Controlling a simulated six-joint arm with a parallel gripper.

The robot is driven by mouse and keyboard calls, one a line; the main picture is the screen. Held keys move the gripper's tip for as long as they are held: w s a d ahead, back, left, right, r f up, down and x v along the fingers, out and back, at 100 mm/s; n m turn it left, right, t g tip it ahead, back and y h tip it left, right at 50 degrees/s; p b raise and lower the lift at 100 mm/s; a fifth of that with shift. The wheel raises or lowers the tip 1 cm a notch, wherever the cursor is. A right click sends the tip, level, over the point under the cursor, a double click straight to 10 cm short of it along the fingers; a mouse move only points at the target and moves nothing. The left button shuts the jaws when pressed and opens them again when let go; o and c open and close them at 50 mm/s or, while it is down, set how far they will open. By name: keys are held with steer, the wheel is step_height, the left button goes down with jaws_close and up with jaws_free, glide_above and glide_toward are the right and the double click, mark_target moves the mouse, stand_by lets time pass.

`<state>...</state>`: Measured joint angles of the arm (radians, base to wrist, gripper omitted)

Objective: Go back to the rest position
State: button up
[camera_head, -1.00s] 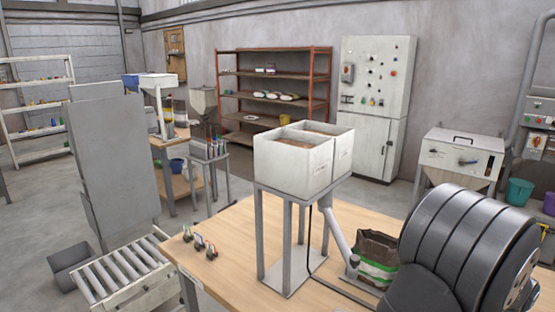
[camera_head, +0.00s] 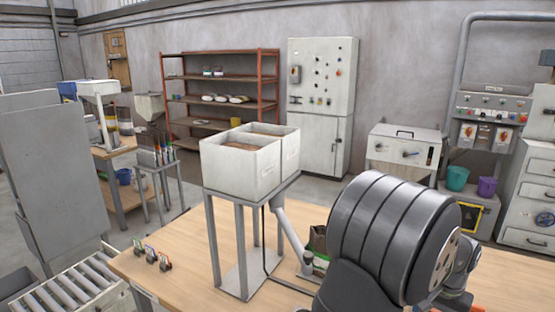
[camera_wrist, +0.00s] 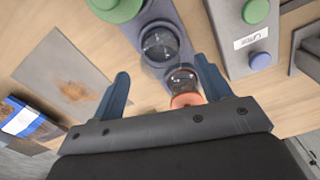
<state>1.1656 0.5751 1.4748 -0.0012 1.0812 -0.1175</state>
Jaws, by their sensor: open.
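In the wrist view my gripper (camera_wrist: 163,75) is open, its two blue fingers spread wide over the wooden bench (camera_wrist: 150,100). Nothing is clamped between them. A small orange-red round part (camera_wrist: 185,98) shows between the fingers, beyond the gripper's body; I cannot tell whether it touches anything of mine. In front of it is a dark plate with a clear round piece (camera_wrist: 160,43). In the head view my arm's large dark links fill the lower right and the fingers cannot be made out.
The white twin hopper (camera_head: 242,170) stands on a grey frame on the bench (camera_head: 185,275). A pellet bag (camera_head: 319,245) is partly hidden behind my arm. Several small clips (camera_head: 151,255) lie at the bench's left. A labelled box with buttons (camera_wrist: 240,30) is near the gripper.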

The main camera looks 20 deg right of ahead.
step_height(320, 180, down, 6)
steer(key=shift+f, duration=0.2)
step_height(320, 180, up, 4)
steer(key=shift+r, duration=0.1)
steer(key=s+a+r, duration=0.1)
steer(key=s+r, duration=0.6)
steer(key=s, duration=0.4)
steer(key=w+d+r, duration=0.2)
steer(key=w+r, duration=0.1)
steer(key=w, duration=1)
steer(key=w+d+r, duration=0.2)
steer(key=w+r, duration=0.1)
steer(key=w, duration=1)
steer(key=w+a+r, duration=0.1)
steer(key=w+a, duration=0.3)
steer(key=w, duration=0.4)
steer(key=w+a+r+t, duration=0.1)
steer(key=w+a, duration=0.3)
steer(key=w, duration=0.4)
steer(key=w+a+r, duration=0.3)
steer(key=w+a, duration=0.1)
steer(key=w, duration=0.5)
steer(key=shift+a+t, duration=0.3)
steer(key=shift+t, duration=0.1)
